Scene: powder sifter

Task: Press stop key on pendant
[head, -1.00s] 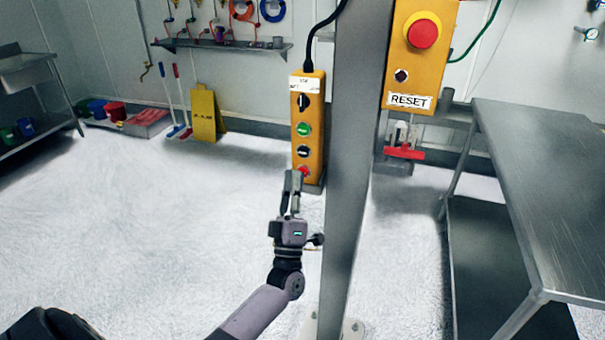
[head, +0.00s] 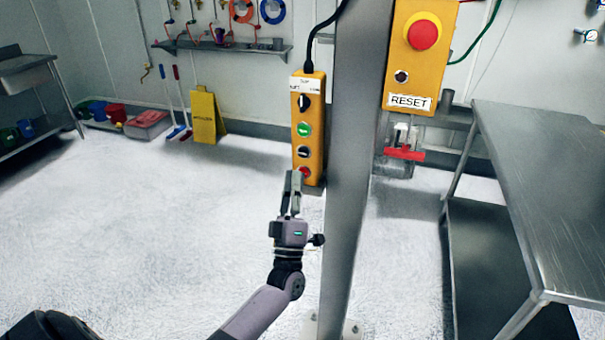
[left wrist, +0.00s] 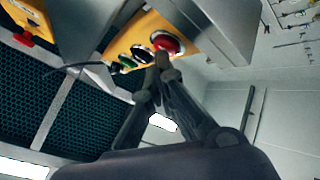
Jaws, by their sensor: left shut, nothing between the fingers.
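The yellow pendant (head: 317,140) hangs upright by a black cable, beside the grey post. It carries a black selector (head: 303,102), a green key (head: 304,130), a black key (head: 303,151) and a red key (head: 304,172) at the bottom. My left gripper (head: 293,174) is shut and empty, its fingertips just below and beside the red key. In the left wrist view, the fingertips (left wrist: 162,58) are right at the red key (left wrist: 167,43); I cannot tell whether they touch it. My right gripper is not in view.
A grey post (head: 350,150) stands right of the pendant, close to my left gripper. A yellow box (head: 420,62) with a red mushroom button and RESET label is on its right. A steel table (head: 545,190) stands at right.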

